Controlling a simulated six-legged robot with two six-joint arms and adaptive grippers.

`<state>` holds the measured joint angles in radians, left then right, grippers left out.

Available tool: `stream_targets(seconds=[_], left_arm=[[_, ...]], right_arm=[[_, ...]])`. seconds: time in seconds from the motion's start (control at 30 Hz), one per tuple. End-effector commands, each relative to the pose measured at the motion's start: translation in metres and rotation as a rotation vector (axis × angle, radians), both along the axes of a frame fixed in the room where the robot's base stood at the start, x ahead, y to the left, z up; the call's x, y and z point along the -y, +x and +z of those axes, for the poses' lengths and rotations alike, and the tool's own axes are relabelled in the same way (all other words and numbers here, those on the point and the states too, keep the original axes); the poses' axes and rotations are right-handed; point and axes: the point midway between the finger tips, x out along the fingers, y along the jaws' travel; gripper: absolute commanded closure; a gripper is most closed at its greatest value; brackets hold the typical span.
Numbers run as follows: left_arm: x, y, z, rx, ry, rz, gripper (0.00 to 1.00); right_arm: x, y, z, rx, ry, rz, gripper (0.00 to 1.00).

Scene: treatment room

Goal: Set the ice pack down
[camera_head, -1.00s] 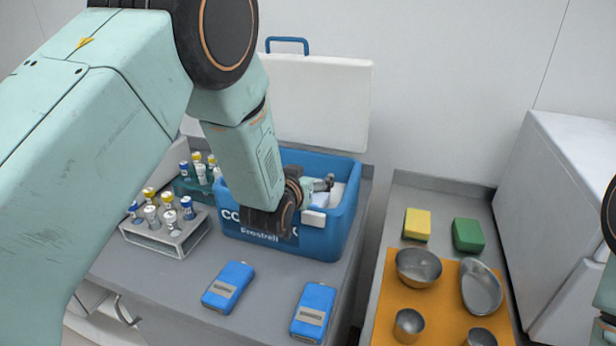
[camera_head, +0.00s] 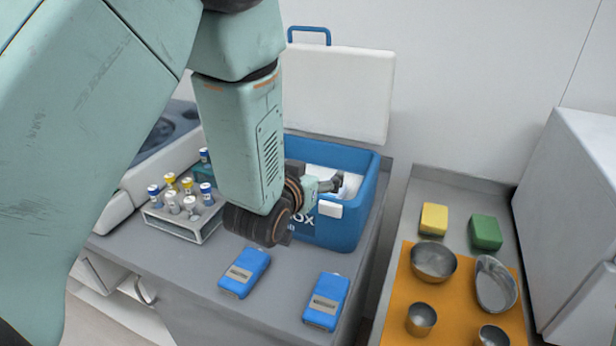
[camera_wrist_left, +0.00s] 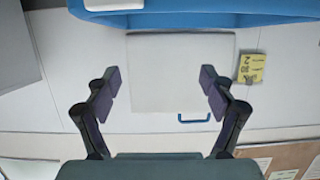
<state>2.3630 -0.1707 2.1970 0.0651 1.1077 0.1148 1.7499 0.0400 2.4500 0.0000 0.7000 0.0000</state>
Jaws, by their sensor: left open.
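Two blue flat packs with grey labels, which look like ice packs, lie apart on the grey bench in front of the cool box: a left one (camera_head: 245,272) and a right one (camera_head: 327,302). The blue cool box (camera_head: 345,228) stands open behind them, its white lid (camera_head: 340,95) raised. My left gripper (camera_head: 337,184) is over the box's opening, partly hidden by its own wrist. In the left wrist view its fingers (camera_wrist_left: 161,82) are apart with nothing between them; the lid and box rim show beyond. My right gripper is not in view.
A rack of capped tubes (camera_head: 183,222) stands left of the box. On the right, a second surface holds a yellow block (camera_head: 434,219), a green block (camera_head: 486,232) and metal bowls on an orange mat (camera_head: 455,295). A white cabinet (camera_head: 575,210) stands far right.

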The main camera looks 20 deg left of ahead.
Motion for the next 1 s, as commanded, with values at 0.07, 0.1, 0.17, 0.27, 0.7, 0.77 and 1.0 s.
stream_targets(seconds=[0.07, 0.1, 0.17, 0.27, 0.7, 0.77, 1.0], left_arm=[[0.000, -0.011, 0.003, -0.001, 0.001, 0.000, 0.18], [0.000, -0.016, 0.005, 0.000, 0.000, 0.000, 0.18], [0.000, -0.021, 0.007, 0.001, 0.000, 0.000, 0.18], [0.000, -0.027, 0.008, 0.000, 0.000, 0.000, 0.18], [-0.001, -0.029, 0.009, 0.001, -0.001, 0.000, 0.18], [-0.001, -0.029, 0.009, 0.001, -0.001, 0.000, 0.18], [-0.001, -0.029, 0.009, 0.001, -0.001, 0.000, 0.18]], right_arm=[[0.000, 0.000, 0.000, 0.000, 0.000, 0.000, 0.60], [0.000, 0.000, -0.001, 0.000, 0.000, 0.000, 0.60], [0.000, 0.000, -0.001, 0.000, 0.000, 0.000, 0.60], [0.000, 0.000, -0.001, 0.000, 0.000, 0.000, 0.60], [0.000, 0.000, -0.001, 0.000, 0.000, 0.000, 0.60], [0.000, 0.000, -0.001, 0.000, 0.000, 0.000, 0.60], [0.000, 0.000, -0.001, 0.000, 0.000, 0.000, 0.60]])
